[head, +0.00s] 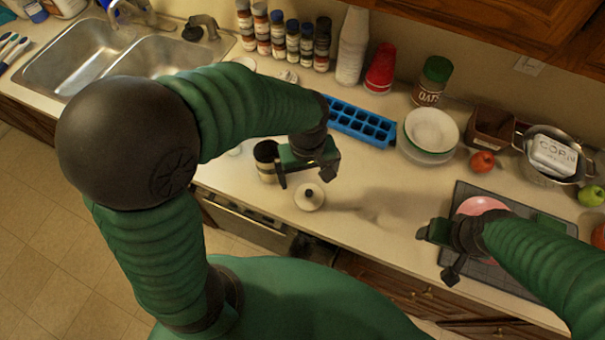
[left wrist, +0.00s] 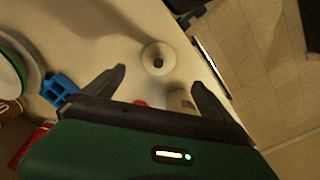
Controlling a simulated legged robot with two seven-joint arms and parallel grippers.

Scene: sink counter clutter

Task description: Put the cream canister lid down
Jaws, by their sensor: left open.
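The cream canister lid (head: 309,197), round with a dark knob, lies flat on the counter near its front edge. It also shows in the left wrist view (left wrist: 158,58), beyond the fingertips and apart from them. The canister (head: 266,168), cream with a dark upper part, stands just left of the lid. It is partly hidden by my left gripper (head: 308,172), which is open and empty above the counter, between canister and lid. My right gripper (head: 440,252) has its fingers apart and hangs over the dark mat (head: 470,195) at the right, with nothing seen between them.
A blue ice tray (head: 362,124), white bowls (head: 432,130), an oats jar (head: 431,82) and a colander (head: 545,165) stand behind. A pink dish (head: 482,206) lies on the mat. The sink (head: 105,70) is at the left. The counter right of the lid is clear.

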